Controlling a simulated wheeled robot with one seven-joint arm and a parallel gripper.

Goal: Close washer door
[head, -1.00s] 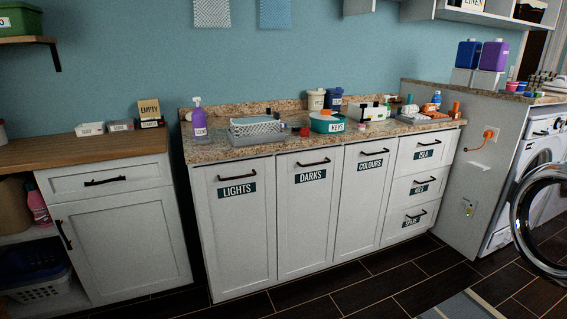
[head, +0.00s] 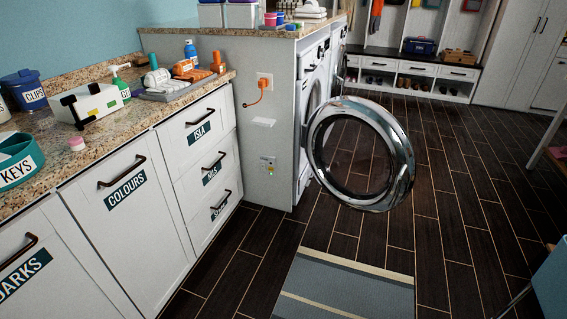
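The washer door (head: 402,146) is a round chrome ring with a clear centre. It stands wide open in the head view, swung out from the washer front over the floor. The white washer (head: 311,100) stands behind the end panel of the counter, seen at a steep angle, and its opening is mostly hidden. My gripper does not show in the head view.
A grey striped mat (head: 345,285) lies on the dark tiled floor before the door. Cabinets with a granite counter (head: 110,125) run along the left. A bench (head: 440,75) stands at the back.

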